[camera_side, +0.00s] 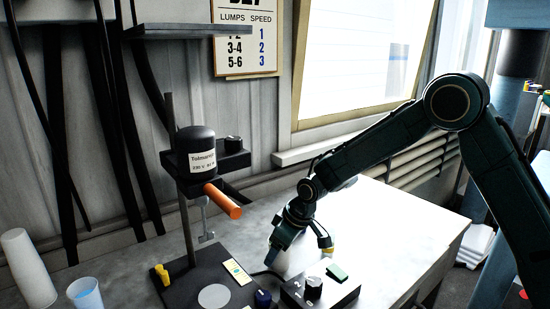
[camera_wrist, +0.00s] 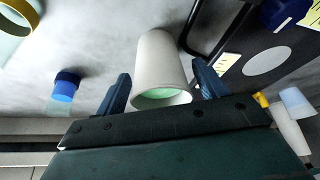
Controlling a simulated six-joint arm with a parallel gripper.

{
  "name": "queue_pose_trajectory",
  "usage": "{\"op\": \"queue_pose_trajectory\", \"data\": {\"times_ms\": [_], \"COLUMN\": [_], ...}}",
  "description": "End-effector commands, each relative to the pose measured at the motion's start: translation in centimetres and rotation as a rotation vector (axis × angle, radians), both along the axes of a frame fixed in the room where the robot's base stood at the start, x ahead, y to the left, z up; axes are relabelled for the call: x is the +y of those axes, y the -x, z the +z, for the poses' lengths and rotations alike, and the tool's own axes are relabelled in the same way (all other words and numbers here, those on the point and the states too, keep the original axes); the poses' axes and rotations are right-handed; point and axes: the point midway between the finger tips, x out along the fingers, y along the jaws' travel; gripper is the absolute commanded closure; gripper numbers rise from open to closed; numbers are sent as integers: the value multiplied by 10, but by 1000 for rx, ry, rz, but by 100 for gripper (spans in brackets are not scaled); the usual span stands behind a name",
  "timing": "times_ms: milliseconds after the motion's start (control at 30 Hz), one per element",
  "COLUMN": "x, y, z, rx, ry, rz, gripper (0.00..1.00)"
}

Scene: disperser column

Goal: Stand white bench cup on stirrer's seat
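The white cup (camera_wrist: 160,60) lies between my gripper's fingers in the wrist view, its rim towards the camera and pale green showing inside. My gripper (camera_wrist: 162,72) has one blue finger on each side of it, with narrow gaps visible. In the side view my gripper (camera_side: 282,247) is low over the bench, behind the control box; the cup is mostly hard to make out there. The stirrer's seat is a pale disc (camera_side: 214,296) on the dark base plate, bare, left of my gripper. The seat also shows at upper right in the wrist view (camera_wrist: 267,61).
The stirrer motor (camera_side: 196,150) and orange handle (camera_side: 222,201) overhang the base. A control box (camera_side: 314,287) stands in front of my gripper. A stack of white cups (camera_side: 28,267) and a bluish cup (camera_side: 86,294) stand at left. A blue-capped bottle (camera_wrist: 66,86) is nearby.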

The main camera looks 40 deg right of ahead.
Motion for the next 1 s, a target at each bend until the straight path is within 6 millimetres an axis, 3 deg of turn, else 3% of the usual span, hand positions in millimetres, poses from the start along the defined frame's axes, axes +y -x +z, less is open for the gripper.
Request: {"op": "queue_pose_trajectory", "data": {"times_ms": [467,1000], "x": [-1,-11], "y": [3,28], "z": [12,79], "rx": [-1,-3], "ry": [0,-1], "rz": [0,0], "gripper": [28,28]}}
